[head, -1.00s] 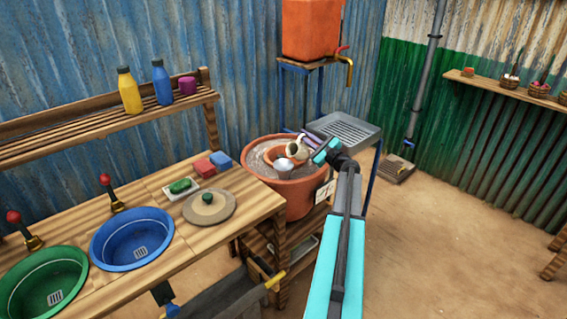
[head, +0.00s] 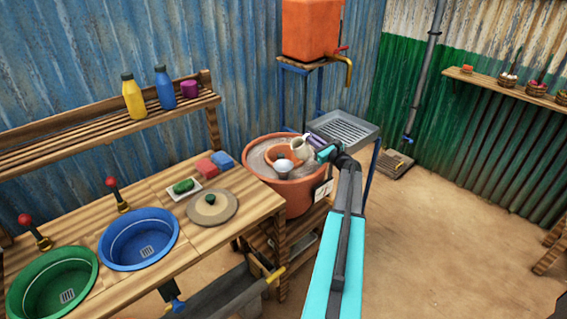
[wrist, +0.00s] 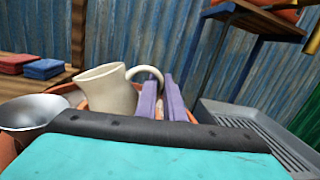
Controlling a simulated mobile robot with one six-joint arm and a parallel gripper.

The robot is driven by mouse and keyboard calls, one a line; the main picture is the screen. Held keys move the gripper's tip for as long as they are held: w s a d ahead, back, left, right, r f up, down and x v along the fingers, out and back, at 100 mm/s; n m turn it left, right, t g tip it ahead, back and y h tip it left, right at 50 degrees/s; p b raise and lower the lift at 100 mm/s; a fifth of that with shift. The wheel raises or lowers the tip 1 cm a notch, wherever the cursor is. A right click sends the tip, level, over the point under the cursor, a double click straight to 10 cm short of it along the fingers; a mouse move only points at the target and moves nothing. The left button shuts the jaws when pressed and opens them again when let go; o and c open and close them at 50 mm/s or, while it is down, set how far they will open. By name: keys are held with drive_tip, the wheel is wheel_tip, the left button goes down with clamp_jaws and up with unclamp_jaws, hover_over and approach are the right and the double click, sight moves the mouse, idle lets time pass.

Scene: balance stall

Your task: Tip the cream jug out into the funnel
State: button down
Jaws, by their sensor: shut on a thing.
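My gripper (wrist: 162,100) has purple fingers and is shut on the handle of the cream jug (wrist: 108,92). In the wrist view the jug is close to upright in the picture, its spout toward the left. The silver funnel (wrist: 32,112) lies to the left of the jug and lower. In the head view the jug (head: 302,148) is above the large terracotta pot (head: 290,193), beside and above the funnel (head: 283,166). My gripper (head: 318,141) is at the jug's right. The jug's inside is hidden, so its contents cannot be told.
A smaller terracotta ring (head: 272,156) sits inside the pot around the funnel. A metal drain tray (head: 343,128) stands to the right, below an orange tank (head: 311,28) with a tap. The wooden counter (head: 150,190) with basins is at the left.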

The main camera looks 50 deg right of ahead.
drive_tip(key=shift+d+f+m+g+p, duration=0.2)
drive_tip(key=shift+d+f+m+p, duration=0.75)
drive_tip(key=shift+m+p, duration=0.55)
drive_tip(key=shift+d+f+m+g+p, duration=0.2)
drive_tip(key=shift+d+f+m+p, duration=0.7)
drive_tip(key=shift+m+p, duration=0.55)
drive_tip(key=shift+s, duration=0.1)
